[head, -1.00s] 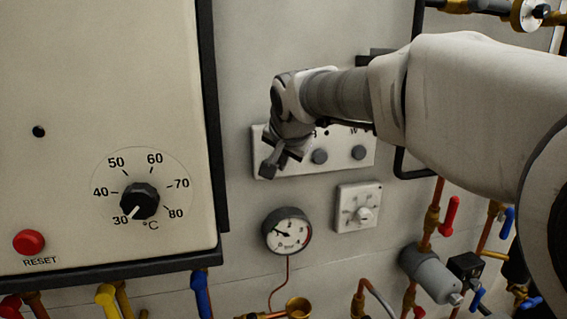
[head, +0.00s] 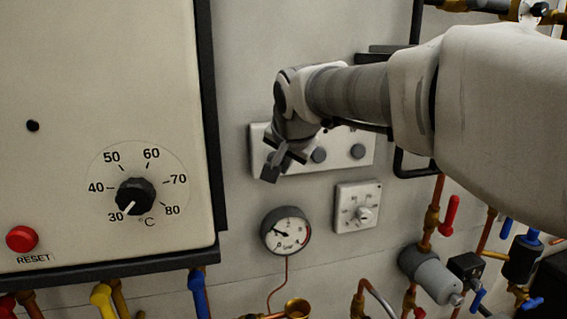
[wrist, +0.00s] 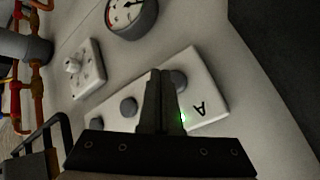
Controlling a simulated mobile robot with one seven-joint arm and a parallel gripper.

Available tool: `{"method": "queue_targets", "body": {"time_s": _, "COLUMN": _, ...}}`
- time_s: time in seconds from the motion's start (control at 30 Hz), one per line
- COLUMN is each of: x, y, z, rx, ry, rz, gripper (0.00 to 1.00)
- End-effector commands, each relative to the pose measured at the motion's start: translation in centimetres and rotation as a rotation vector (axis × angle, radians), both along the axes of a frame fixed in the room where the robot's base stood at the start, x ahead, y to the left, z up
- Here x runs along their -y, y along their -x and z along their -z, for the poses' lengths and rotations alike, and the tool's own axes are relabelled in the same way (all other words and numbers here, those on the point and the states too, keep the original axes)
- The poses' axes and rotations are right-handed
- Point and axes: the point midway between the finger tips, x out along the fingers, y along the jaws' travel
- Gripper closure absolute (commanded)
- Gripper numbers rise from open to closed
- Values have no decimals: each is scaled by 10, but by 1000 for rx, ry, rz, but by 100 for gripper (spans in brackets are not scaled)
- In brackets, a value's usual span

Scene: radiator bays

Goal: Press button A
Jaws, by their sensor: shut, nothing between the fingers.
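A white button plate (head: 338,163) is on the wall, with two grey round buttons showing in the head view; my gripper covers its left end. In the wrist view the plate (wrist: 215,85) carries a letter A at its right end, with button A (wrist: 181,80) above the letter and a small green light (wrist: 183,117) beside the fingers. My gripper (head: 270,170) is shut and empty, in front of the plate's left end. In the wrist view its fingertips (wrist: 160,73) overlap the left side of button A. I cannot tell whether they touch it.
A boiler panel with a temperature dial (head: 135,195) and red RESET button (head: 22,239) stands at left. A gauge (head: 286,231) and a small white dial plate (head: 358,206) are below the button plate. Pipes and valves run along the bottom and right.

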Motion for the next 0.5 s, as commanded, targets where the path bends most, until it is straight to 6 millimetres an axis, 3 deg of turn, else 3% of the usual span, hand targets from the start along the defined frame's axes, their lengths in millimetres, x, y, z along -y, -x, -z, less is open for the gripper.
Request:
{"method": "queue_targets", "body": {"time_s": 0.3, "x": 9, "y": 31, "z": 2, "rx": 2, "ry": -1, "rz": 1, "gripper": 100}}
{"method": "queue_targets", "body": {"time_s": 0.5, "x": 12, "y": 41, "z": 1, "rx": 0, "ry": -1, "rz": 1, "gripper": 100}}
